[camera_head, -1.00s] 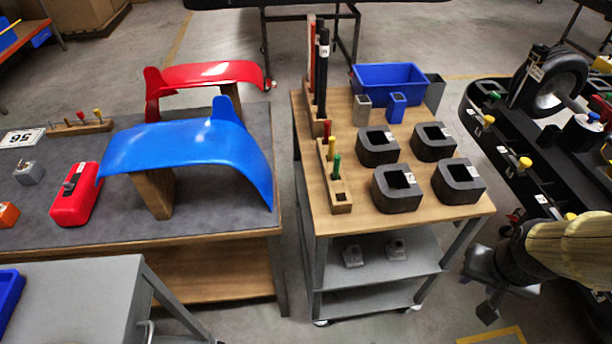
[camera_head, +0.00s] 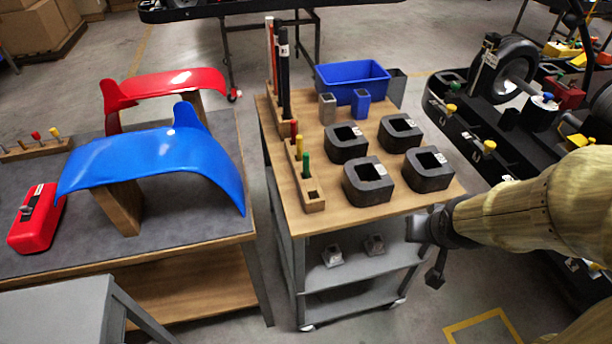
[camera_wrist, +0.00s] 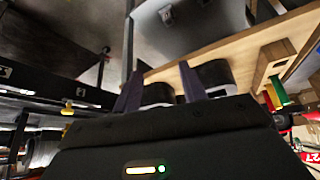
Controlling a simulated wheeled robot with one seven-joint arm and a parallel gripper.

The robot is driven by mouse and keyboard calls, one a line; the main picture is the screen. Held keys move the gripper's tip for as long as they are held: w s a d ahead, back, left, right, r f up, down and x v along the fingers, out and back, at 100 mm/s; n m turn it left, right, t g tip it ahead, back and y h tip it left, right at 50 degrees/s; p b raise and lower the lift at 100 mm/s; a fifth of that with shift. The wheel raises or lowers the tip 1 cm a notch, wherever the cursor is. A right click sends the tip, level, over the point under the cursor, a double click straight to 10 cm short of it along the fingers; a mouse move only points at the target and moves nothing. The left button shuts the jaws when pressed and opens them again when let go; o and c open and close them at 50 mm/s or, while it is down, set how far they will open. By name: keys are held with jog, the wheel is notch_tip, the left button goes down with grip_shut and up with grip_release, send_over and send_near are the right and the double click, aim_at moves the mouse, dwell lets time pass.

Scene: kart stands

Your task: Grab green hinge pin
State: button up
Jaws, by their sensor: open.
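The green hinge pin (camera_head: 305,164) stands upright in a narrow wooden block (camera_head: 313,196) at the left edge of the wooden cart top. A yellow pin (camera_head: 299,147) and a red pin (camera_head: 294,130) stand behind it in the same row. In the wrist view the green pin (camera_wrist: 279,91) shows at the right, beside the wooden block (camera_wrist: 276,54). My gripper (camera_head: 436,278) is off the cart's right front side, below the top and well apart from the pins. In the wrist view its two fingers (camera_wrist: 160,85) are apart with nothing held between them.
Several dark hollow blocks (camera_head: 368,196) stand on the cart top between my gripper and the pins. A blue bin (camera_head: 352,72) and tall rods (camera_head: 284,80) are behind. A grey table with a blue fender (camera_head: 150,155) is left. A black kart frame (camera_head: 480,140) is right.

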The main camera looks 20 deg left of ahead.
jog(key=w+a+r+n+t+y+b, duration=0.1)
jog(key=a+n+t+y+b, duration=0.1)
jog(key=a, duration=0.7)
jog(key=w+a+r+n+t+y+b, duration=0.1)
jog(key=a+r+n+t+y+b, duration=0.1)
jog(key=a+y, duration=0.4)
jog(key=a+n+b, duration=0.1)
jog(key=a+n, duration=0.1)
jog(key=a, duration=0.1)
jog(key=shift+w+a+b, duration=0.3)
jog(key=shift+w+a, duration=0.1)
jog(key=p+x, duration=0.1)
jog(key=p, duration=0.1)
jog(key=p+x, duration=0.1)
jog(key=p, duration=0.1)
jog(key=p+x, duration=0.2)
jog(key=shift+w+a+r, duration=0.15)
jog(key=shift+r, duration=0.15)
jog(key=p, duration=0.4)
jog(key=shift+w+a+f, duration=0.1)
jog(key=shift+w+f, duration=0.1)
